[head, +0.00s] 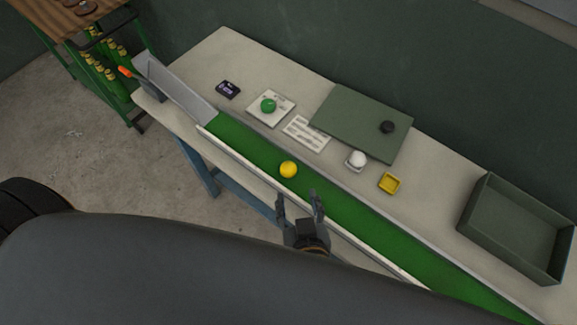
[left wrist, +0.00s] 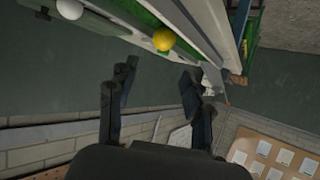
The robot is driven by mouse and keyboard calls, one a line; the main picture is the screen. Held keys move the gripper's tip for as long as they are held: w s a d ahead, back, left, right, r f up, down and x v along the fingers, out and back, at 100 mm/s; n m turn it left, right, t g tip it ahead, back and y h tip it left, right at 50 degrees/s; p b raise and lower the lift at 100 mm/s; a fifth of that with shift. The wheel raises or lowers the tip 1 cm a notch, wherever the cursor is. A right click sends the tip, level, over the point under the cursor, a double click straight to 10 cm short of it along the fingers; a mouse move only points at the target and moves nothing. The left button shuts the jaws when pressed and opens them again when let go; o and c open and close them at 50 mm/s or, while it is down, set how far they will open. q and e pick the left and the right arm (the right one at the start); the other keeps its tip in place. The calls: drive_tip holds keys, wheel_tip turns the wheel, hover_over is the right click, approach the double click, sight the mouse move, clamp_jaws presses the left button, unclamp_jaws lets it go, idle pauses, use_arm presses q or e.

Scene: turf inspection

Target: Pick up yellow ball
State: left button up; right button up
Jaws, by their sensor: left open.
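The yellow ball (head: 288,169) rests on the green turf strip (head: 345,207) in the head view. It also shows near the top of the left wrist view (left wrist: 164,39). My left gripper (head: 300,194) is open and empty, just below and to the right of the ball in the head view, apart from it. Its two fingers also show spread in the left wrist view (left wrist: 157,75), with nothing between them. My right gripper is not in view.
On the table (head: 225,50) beyond the turf stand a green ball (head: 268,105) on a white card, a white ball (head: 357,159), a small yellow tray (head: 389,183) and a green board (head: 350,115). A dark open box (head: 535,268) stands at the right. A low rail (head: 240,152) edges the turf.

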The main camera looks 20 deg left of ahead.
sight(289, 173)
use_arm(q)
drive_tip(key=p+x, duration=0.1)
drive_tip(key=x, duration=0.5)
drive_tip(key=shift+w+a+f, duration=0.15)
drive_tip(key=shift+w+a, duration=0.05)
drive_tip(key=shift+w, duration=0.05)
drive_tip(key=shift+w+a+f+p, duration=0.1)
drive_tip(key=shift+w+a+p, duration=0.1)
drive_tip(key=shift+p, duration=0.2)
drive_tip(key=p+x, duration=0.1)
drive_tip(key=x, duration=0.1)
drive_tip(key=p+x, duration=0.1)
drive_tip(key=x, duration=0.1)
drive_tip(key=shift+w+a+f, duration=0.1)
drive_tip(key=shift+a+f, duration=0.05)
drive_tip(key=shift+f, duration=0.35)
drive_tip(key=shift+c, duration=1.1)
drive_tip(key=c, duration=0.6)
